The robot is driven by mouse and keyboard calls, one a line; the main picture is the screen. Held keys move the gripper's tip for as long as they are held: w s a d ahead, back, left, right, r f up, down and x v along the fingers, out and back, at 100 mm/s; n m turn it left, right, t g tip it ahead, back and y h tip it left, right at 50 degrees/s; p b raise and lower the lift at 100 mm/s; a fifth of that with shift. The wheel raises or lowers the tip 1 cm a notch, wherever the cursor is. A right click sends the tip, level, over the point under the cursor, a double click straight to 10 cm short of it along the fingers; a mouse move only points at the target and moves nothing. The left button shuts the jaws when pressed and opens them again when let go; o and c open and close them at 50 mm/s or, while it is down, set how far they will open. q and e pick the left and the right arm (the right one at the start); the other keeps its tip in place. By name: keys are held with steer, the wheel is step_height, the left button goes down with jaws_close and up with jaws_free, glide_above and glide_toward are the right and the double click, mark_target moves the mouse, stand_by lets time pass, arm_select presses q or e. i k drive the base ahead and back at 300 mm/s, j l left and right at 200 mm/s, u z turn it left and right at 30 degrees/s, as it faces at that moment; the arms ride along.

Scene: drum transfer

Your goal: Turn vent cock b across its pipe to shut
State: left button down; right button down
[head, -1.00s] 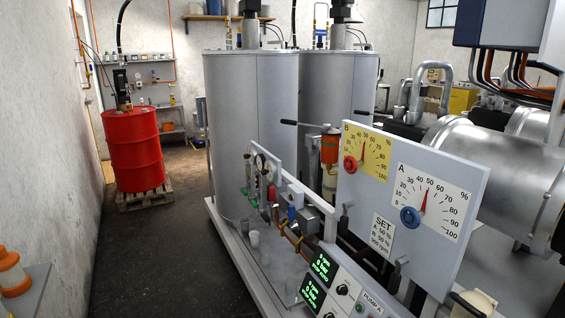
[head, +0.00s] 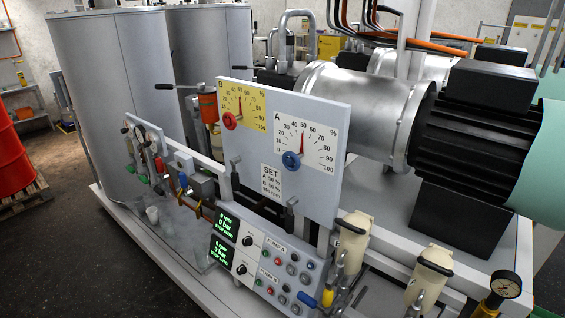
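I cannot surely pick out vent cock b. Two cream canisters stand at the front right of the skid. The left canister (head: 353,243) has a dark letter mark, seemingly B, beside it. The right canister (head: 428,275) is nearer to me. Each has a black lever, one on the left canister (head: 352,228) and one on the right canister (head: 434,262). Whether either lever lies along or across a pipe is too small to tell. A yellow handle (head: 327,298) and a blue handle (head: 306,299) sit low before them. Neither of my grippers is in view.
A dial board (head: 320,115) with A and B scales stands mid-skid. Below it is a pump control panel (head: 262,262) with green displays. A pressure gauge (head: 507,284) is at the lower right. A large motor (head: 475,120) and tanks stand behind. Dark floor (head: 80,270) is free at left.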

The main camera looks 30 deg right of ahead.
mark_target(327, 291)
steer(key=z, duration=1.35)
